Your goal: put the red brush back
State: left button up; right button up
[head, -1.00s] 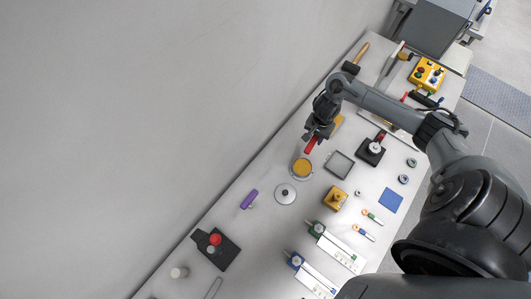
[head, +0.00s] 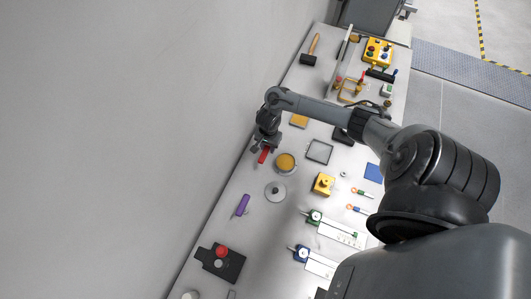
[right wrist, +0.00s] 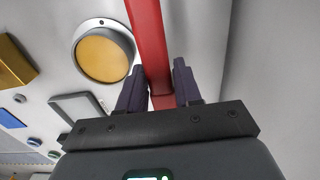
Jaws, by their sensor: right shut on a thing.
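The red brush (head: 263,156) is in my right gripper (head: 259,147), near the table's wall-side edge in the head view. In the right wrist view the red handle (right wrist: 148,45) passes between the two dark fingers of the right gripper (right wrist: 159,88), which are shut on it. The brush's far end runs out of that view. I cannot tell whether it touches the table. My left gripper is not in view.
A round dish with a yellow-orange top (head: 285,162) stands just right of the brush, and a grey round lid (head: 275,191) lies below it. A purple object (head: 242,205) lies nearer the wall side. The white table (head: 222,228) has bare room around it.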

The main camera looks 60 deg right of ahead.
aim_at(266, 153)
jog(key=shift+w+a+f, duration=0.3)
jog(key=shift+a, duration=0.1)
notch_tip(266, 153, down, 4)
jog(key=shift+r+b, duration=0.25)
jog(key=shift+b, duration=0.35)
jog(key=shift+f, duration=0.25)
jog(key=shift+f, duration=0.15)
jog(key=o, duration=0.9)
jog(key=shift+o, duration=0.2)
